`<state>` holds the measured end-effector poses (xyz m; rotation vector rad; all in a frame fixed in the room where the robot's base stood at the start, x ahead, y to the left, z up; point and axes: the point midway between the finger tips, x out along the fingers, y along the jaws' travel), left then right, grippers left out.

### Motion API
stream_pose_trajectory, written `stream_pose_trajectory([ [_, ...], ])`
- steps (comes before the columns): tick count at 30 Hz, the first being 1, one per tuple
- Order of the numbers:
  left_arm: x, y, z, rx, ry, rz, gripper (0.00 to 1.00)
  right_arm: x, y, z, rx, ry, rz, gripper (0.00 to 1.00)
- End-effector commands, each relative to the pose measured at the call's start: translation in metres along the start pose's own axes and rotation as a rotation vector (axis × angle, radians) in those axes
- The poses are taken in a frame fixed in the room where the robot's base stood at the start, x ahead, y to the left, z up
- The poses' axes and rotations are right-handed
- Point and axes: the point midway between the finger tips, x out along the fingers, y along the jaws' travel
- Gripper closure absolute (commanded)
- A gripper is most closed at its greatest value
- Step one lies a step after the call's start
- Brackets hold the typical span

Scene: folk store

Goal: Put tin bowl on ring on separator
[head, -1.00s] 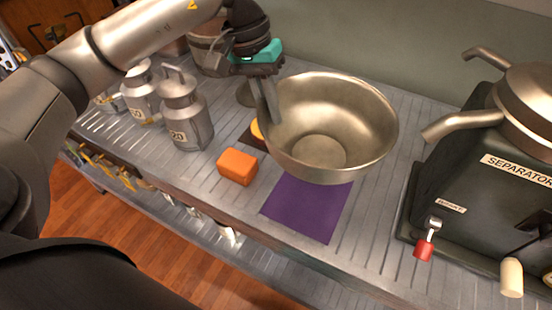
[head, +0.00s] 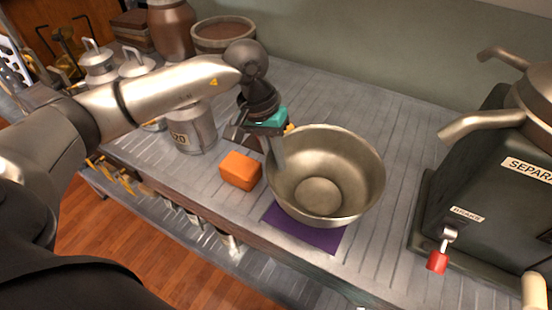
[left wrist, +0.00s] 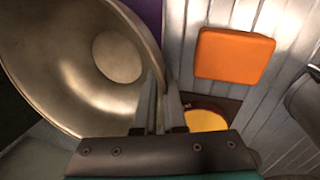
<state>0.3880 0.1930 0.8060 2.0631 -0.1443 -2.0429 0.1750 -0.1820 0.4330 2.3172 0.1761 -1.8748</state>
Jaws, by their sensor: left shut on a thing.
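The tin bowl (head: 350,200) is a wide, empty metal bowl, standing nearly upright over the purple mat in the head view. My left gripper (head: 277,155) is shut on its left rim. In the left wrist view, my left gripper's fingers (left wrist: 158,105) pinch the wall of the bowl (left wrist: 65,55). I cannot tell whether its base touches the mat. The separator (head: 480,205) is a dark machine with metal spouts at the right, apart from the bowl. Its top is partly cut off by the picture edge, and I cannot make out a ring. My right gripper is not in view.
The purple mat (head: 318,237) lies near the counter's front edge. An orange block (head: 240,170) sits left of the bowl. Milk cans (head: 192,130) and a wooden tub (head: 224,36) stand at the left and back. The counter (head: 395,215) between bowl and separator is clear.

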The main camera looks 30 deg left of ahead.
Motion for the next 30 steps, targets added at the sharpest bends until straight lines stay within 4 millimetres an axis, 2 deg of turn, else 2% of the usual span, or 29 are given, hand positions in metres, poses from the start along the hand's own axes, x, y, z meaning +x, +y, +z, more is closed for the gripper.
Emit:
stream_pose_trajectory([
  [14,0.0017,0.0001,-0.0010,0.001,0.004,0.003,1.00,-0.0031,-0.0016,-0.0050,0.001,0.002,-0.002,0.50],
  [15,0.0026,-0.0008,-0.0003,0.000,0.001,0.000,0.91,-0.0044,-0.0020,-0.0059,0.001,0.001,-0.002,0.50],
  [23,0.0021,-0.0007,-0.0003,0.000,0.001,0.000,0.62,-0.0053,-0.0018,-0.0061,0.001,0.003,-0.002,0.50],
  [30,0.0020,-0.0007,-0.0003,0.000,0.001,0.000,0.62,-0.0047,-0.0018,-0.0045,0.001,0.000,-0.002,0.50],
])
